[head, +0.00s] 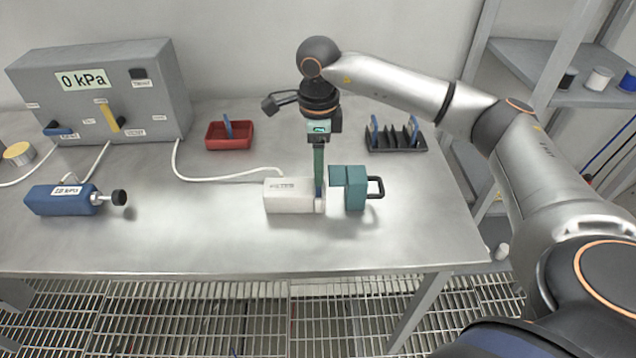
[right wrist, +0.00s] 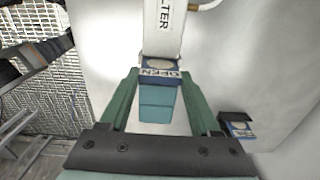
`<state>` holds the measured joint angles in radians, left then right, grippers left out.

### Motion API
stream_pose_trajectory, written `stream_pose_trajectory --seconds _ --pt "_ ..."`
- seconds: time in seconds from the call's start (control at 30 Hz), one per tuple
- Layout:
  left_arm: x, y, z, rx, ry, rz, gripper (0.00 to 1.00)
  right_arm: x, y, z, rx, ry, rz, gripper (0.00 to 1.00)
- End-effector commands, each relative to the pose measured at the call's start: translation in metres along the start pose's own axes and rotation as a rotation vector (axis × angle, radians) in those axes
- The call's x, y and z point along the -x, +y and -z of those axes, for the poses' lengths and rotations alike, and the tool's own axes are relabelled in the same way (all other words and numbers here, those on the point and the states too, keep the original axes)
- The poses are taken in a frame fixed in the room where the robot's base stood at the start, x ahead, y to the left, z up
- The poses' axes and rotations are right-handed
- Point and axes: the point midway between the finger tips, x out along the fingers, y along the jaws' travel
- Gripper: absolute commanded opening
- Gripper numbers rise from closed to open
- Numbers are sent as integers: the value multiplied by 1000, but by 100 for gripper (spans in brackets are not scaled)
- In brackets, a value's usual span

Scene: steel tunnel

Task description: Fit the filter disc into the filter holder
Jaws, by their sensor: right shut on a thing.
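The filter holder is a white block labelled FILTER (head: 290,196) on the steel table, with a teal part with a black handle (head: 350,188) at its right, across a narrow gap. My right gripper (head: 318,190) points down at this gap. In the right wrist view, its green fingers (right wrist: 160,78) are shut on a blue-framed filter disc (right wrist: 160,67) with a pale centre and a lettered edge. The disc is at the end of the white block (right wrist: 164,25); whether it is seated is hidden. The teal part (right wrist: 160,106) shows between the fingers. My left gripper is not in view.
A red tray (head: 214,142) with a blue-edged piece and a black rack (head: 396,147) with blue-edged pieces stand behind. A grey gauge box reading 0 kPa (head: 120,120) and a blue pump (head: 58,199) are at left. A white hose (head: 220,176) runs to the holder. The front table is clear.

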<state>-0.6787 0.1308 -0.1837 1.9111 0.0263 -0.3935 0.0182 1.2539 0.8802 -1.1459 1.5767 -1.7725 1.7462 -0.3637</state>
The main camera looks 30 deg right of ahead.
Motion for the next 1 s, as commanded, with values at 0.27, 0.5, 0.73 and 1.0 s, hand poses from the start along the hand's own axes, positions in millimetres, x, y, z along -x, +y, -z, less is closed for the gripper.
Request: stream_pose_trajectory --seconds 0.27,0.5,0.73,1.0 --pt "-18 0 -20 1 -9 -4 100 -36 0 0 -1 1 0 11" --pt "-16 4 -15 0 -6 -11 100 -34 0 0 -1 0 1 11" --pt "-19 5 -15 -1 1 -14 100 -41 0 0 -1 0 0 11" --pt "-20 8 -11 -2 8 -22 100 -46 1 0 0 4 -3 80"
